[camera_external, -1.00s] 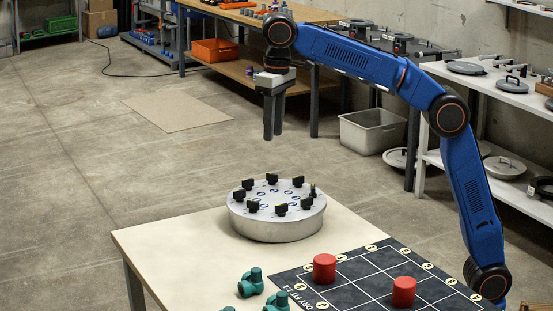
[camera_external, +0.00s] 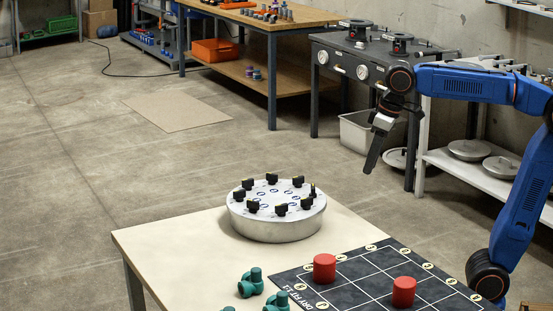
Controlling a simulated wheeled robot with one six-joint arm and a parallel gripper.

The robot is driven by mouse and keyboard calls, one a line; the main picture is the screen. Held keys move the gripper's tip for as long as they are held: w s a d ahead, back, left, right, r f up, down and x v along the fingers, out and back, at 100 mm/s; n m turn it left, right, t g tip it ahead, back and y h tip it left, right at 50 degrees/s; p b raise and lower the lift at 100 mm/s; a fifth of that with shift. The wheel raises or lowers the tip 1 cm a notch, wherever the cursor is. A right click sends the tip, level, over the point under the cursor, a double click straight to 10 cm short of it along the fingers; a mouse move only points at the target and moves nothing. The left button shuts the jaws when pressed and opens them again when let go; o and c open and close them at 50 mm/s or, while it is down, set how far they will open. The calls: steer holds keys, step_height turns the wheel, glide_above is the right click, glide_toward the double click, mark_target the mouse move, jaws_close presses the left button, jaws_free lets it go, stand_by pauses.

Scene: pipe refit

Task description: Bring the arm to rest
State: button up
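My gripper (camera_external: 371,163) hangs in the air at the right, above and behind the table. It points down and slightly to the left. Its fingers overlap from this side, so their gap is hidden. I see nothing held below the fingertips. My blue arm (camera_external: 462,83) reaches up from the lower right and bends back to the left at the top. The gripper is apart from the table and everything on it.
The table (camera_external: 180,250) bears a round silver fixture (camera_external: 276,228) with several black clamps. A dark grid mat (camera_external: 362,292) holds two red cylinders (camera_external: 324,267); green fittings (camera_external: 251,282) lie beside it. A grey bin (camera_external: 365,135) and white shelves (camera_external: 505,180) stand behind the arm.

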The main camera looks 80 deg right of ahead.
steer(key=s+d+f, duration=0.2)
steer(key=s+f, duration=0.7)
steer(key=f, duration=0.1)
steer(key=s+d+f+n+t, duration=0.1)
steer(key=s+d+f, duration=0.1)
steer(key=s+f, duration=0.6)
step_height(320, 180, down, 3)
steer(key=shift+s+d+r+t, duration=0.15)
steer(key=shift+s+d+t, duration=0.15)
steer(key=shift+s+d, duration=0.05)
stand_by(1.3)
